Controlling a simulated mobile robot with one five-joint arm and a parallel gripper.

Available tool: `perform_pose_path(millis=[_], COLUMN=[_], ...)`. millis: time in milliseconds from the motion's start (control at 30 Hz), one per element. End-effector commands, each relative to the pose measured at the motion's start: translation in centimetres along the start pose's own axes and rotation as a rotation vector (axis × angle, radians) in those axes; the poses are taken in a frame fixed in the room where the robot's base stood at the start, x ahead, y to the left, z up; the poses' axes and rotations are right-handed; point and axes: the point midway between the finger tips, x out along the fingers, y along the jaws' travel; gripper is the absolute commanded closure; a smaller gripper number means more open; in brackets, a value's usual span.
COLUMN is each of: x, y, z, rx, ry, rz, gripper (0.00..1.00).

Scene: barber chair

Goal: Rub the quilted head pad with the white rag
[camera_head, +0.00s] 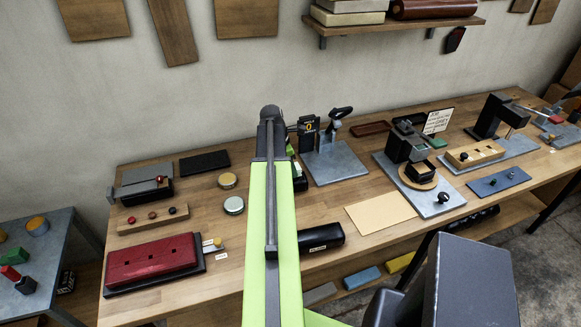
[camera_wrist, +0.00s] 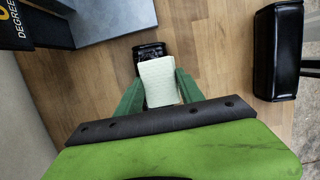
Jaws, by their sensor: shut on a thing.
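My gripper (camera_wrist: 159,88) is shut on the white rag (camera_wrist: 160,78), a pale, textured block between its two green fingers in the wrist view. Just past the rag is a small glossy black pad (camera_wrist: 150,54), which looks like the quilted head pad. The rag overlaps its near edge in the picture; I cannot tell whether they touch. In the head view, part of this dark pad (camera_head: 300,180) shows to the right of my arm. My arm hides the rag and most of my gripper there.
A black bolster (camera_head: 321,237) lies on the wooden bench right of my arm, also in the wrist view (camera_wrist: 278,52). A grey metal stand (camera_head: 335,160) and black box (camera_head: 308,127) are near the pad. A red case (camera_head: 150,259) and round tins (camera_head: 234,205) lie left.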

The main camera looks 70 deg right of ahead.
Motion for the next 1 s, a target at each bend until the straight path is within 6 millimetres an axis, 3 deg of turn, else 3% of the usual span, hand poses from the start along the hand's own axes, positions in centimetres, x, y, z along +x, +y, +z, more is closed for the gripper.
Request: perform_pose_path(millis=[33, 133, 467, 767, 1000], x=[-1.2, -2.1, -2.0, -4.9, -4.8], y=[0.0, 0.0, 0.0, 0.0, 0.0], z=[0.3, 0.6, 0.6, 1.4, 1.3], rx=[0.0, 0.0, 0.0, 0.0, 0.0], ry=[0.0, 0.0, 0.0, 0.0, 0.0], rz=[0.0, 0.0, 0.0, 0.0, 0.0], gripper=[0.88, 0.88, 0.88, 0.88, 0.88])
